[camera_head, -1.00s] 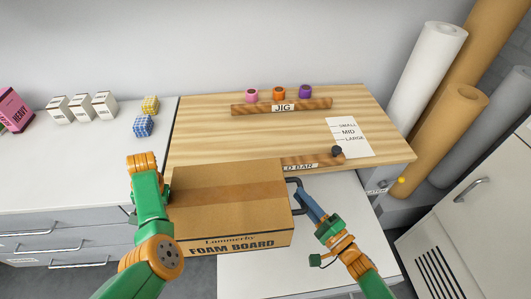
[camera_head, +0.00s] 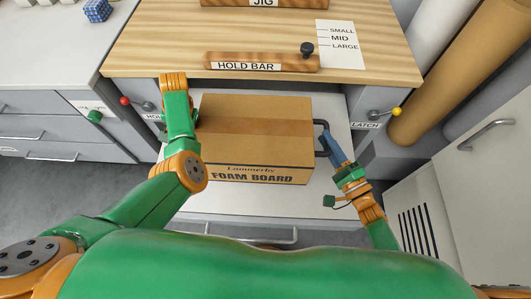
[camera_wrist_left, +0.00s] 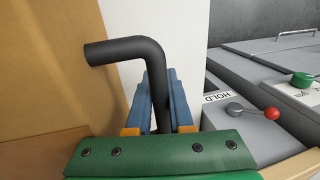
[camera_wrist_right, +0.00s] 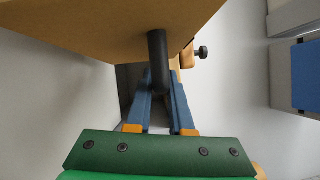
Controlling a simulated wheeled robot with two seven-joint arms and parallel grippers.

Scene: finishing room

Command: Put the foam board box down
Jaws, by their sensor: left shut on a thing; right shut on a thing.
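The foam board box (camera_head: 255,128) is a brown cardboard carton with "FOAM BOARD" on its front and a black handle on each side. It appears level, over or on a white surface (camera_head: 225,205) in front of the wooden bench; whether it touches that surface I cannot tell. My right gripper (camera_head: 328,145) is shut on the right handle (camera_head: 321,128). The right wrist view shows its blue fingers (camera_wrist_right: 160,95) around the dark bar. My left gripper (camera_wrist_left: 160,100) is shut on the left handle (camera_wrist_left: 130,52); in the head view my left arm hides its fingers.
The wooden bench top (camera_head: 180,35) with the hold bar (camera_head: 262,62) lies just behind the box. A cabinet (camera_head: 490,170) and paper rolls (camera_head: 435,80) stand at the right.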

